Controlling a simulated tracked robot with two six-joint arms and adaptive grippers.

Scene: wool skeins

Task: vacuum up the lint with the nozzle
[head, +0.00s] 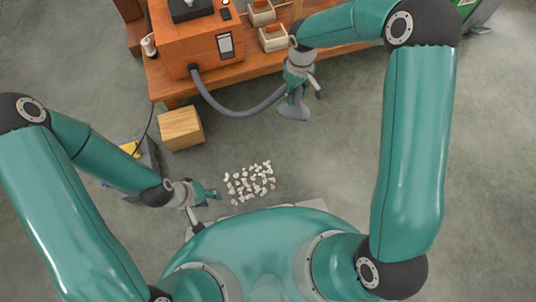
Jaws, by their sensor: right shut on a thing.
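The lint (250,183) is a patch of several small whitish tufts on the grey floor, just in front of my base. The grey nozzle (293,107) hangs at the end of a grey hose (238,110) that comes from an orange box-shaped machine (190,45). My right gripper (302,88) is shut on the nozzle, beyond the lint and slightly to its right. The nozzle's wide mouth points down, apart from the lint. My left gripper (204,207) is open and empty, just left of the lint, with its fingers spread.
The machine stands on a wooden table (265,66) with small trays (272,38). A wooden block (181,128) is on the floor before the table. A dark grey container with something yellow (131,148) is near my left arm. Floor right of the lint is clear.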

